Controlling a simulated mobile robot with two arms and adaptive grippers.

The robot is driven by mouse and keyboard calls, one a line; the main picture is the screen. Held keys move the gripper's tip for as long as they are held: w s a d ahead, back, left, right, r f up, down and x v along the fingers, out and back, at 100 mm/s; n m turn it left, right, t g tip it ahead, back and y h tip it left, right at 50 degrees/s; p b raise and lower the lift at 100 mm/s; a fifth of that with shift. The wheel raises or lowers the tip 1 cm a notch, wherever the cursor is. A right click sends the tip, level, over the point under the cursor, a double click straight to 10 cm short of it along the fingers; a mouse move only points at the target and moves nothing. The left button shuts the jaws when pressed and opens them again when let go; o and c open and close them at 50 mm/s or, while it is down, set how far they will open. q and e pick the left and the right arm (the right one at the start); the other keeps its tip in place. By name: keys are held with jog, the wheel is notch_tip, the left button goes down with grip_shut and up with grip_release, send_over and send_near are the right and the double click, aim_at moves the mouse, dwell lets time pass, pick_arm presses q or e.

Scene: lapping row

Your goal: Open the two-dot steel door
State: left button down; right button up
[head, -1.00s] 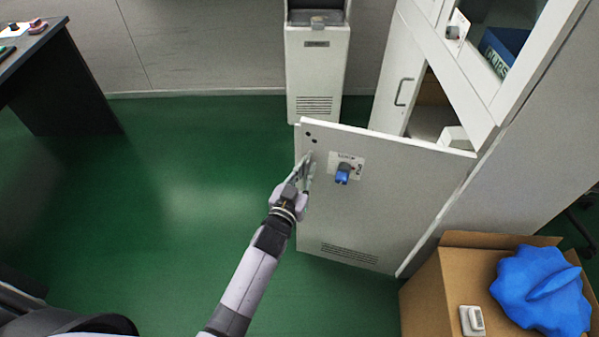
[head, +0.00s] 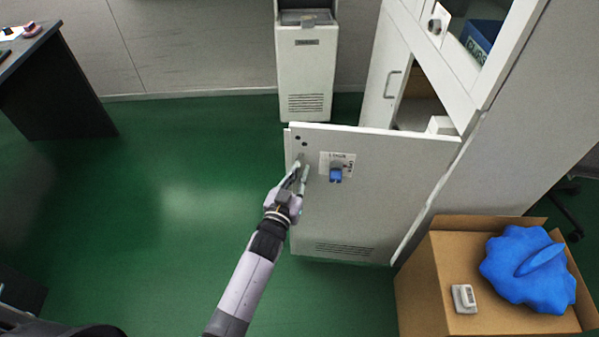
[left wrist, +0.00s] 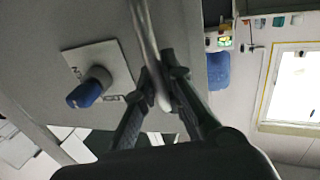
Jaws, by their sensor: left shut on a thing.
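The two-dot steel door (head: 375,205) is a light grey panel with two dark dots near its upper left corner. It stands swung out from the white cabinet, with the cabinet's inside partly showing behind it. My left gripper (head: 302,170) is at the door's free edge side, just left of a blue knob (head: 336,174) on a white label plate. In the left wrist view my left gripper (left wrist: 162,90) is shut on the door's metal bar handle (left wrist: 148,45), and the blue knob (left wrist: 88,92) shows to its left. My right gripper is not in view.
A cardboard box (head: 415,290) with a blue lumpy object (head: 530,270) and a small grey device (head: 464,298) stands right, close to the door's hinge side. A white water-dispenser-like unit (head: 305,75) stands behind. Green floor (head: 180,210) at left is clear up to a dark table (head: 55,90).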

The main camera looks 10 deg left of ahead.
pick_arm(q)
jog(key=c, duration=1.7)
grip_release()
jog(key=shift+o, duration=0.2)
jog(key=shift+s, duration=0.1)
jog(key=s+a, duration=0.2)
jog(key=s, duration=0.9)
jog(key=shift+s, duration=0.35)
jog(key=shift+f, duration=0.1)
